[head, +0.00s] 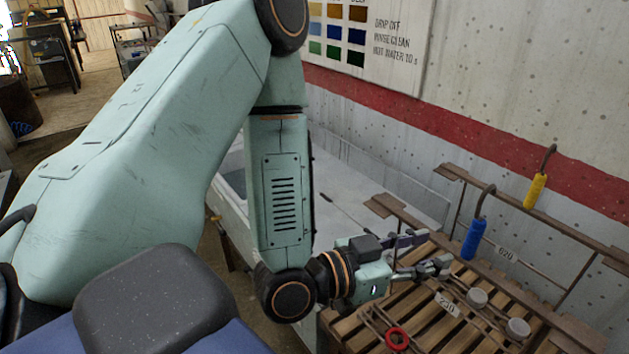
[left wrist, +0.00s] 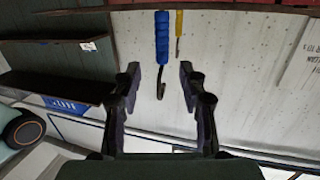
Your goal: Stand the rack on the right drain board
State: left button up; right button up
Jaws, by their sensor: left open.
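My left gripper (head: 436,250) reaches in from the left above the slatted wooden boards (head: 412,328). Its fingers are apart and it is empty. A hook with a blue grip (head: 474,239) stands just beyond the fingertips. In the left wrist view, the blue grip (left wrist: 163,37) lies ahead between the open fingers, apart from both. A hook with a yellow grip (head: 536,190) is farther back by the wall. Thin frame bars with white number tags show near the hooks. I cannot tell which bars form the rack or which board is the right drain board. My right gripper is out of view.
Brown rails (head: 545,218) run along the wall at the right. A pale basin (head: 350,205) lies behind my arm. A colour chart (head: 345,30) is on the wall.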

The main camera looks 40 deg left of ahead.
pick_arm(q)
jog(key=s+a+f+n+g+y, duration=0.15)
jog(key=s+f+g, duration=0.3)
jog(key=f, duration=0.55)
jog(key=s+a+f+n+g+y, duration=0.1)
jog(key=s+f+g+y, duration=0.3)
jog(key=f, duration=0.5)
jog(key=s+a+f+n+g+y, duration=0.1)
jog(key=s+a+f+g, duration=0.1)
jog(key=s, duration=0.6)
jog(key=s+a+f+n+g+y, duration=0.1)
jog(key=s+a+f+n+g, duration=0.1)
jog(key=s+f+g, duration=0.2)
jog(key=s+f, duration=0.3)
jog(key=s, duration=0.2)
jog(key=shift+s+g, duration=0.25)
jog(key=shift+g, duration=0.1)
jog(key=shift+w+f, duration=0.1)
notch_tip(320, 180, down, 19)
jog(key=b, duration=1.9)
jog(key=shift+d, duration=0.1)
